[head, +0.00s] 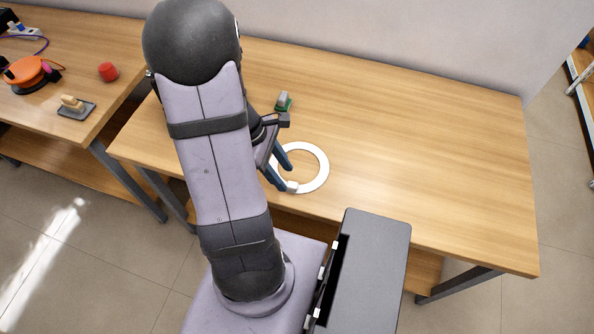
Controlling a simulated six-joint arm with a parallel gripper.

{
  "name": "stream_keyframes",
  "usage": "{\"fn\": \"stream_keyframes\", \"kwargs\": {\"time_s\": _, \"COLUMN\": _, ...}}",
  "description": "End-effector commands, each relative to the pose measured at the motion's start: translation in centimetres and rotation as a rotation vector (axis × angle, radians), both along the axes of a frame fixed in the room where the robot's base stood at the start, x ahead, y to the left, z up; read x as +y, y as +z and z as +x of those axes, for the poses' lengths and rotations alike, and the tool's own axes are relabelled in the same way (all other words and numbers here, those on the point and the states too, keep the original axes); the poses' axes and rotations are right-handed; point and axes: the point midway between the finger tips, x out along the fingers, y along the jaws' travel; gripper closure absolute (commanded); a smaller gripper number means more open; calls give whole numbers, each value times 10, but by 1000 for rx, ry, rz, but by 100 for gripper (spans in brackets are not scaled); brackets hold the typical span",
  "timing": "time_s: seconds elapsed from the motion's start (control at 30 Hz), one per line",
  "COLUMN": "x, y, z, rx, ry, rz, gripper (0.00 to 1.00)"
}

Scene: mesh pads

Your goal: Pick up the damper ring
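A flat white ring (322,166) lies on the wooden table; it is the only ring-shaped thing I see, and I take it as the damper ring. My gripper (287,178) is over the ring's left side, with its two blue fingers apart. A small pale block (291,187) shows at the ring's front left, close to the nearer fingertip; I cannot tell whether they touch. My arm and gripper hide part of the ring's left side. I cannot tell how high the fingertips are above the table.
A small grey piece on a green base (283,103) stands behind the ring. The table's right side (430,160) is clear. A second table at the left holds a red object (107,72), an orange and black item (28,72) and a grey tray (78,111) with a wooden piece.

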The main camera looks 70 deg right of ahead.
Motion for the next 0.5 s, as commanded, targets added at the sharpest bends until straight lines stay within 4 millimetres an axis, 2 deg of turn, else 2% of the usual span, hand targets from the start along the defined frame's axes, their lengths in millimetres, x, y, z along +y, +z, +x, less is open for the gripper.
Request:
{"fn": "stream_keyframes", "kwargs": {"time_s": 0.3, "x": -6, "y": -32, "z": -13, "rx": 2, "ry": -2, "rz": 4, "gripper": 61}}
{"fn": "stream_keyframes", "kwargs": {"time_s": 0.5, "x": -7, "y": -44, "z": -17, "rx": 0, "ry": -1, "rz": 2, "gripper": 61}}
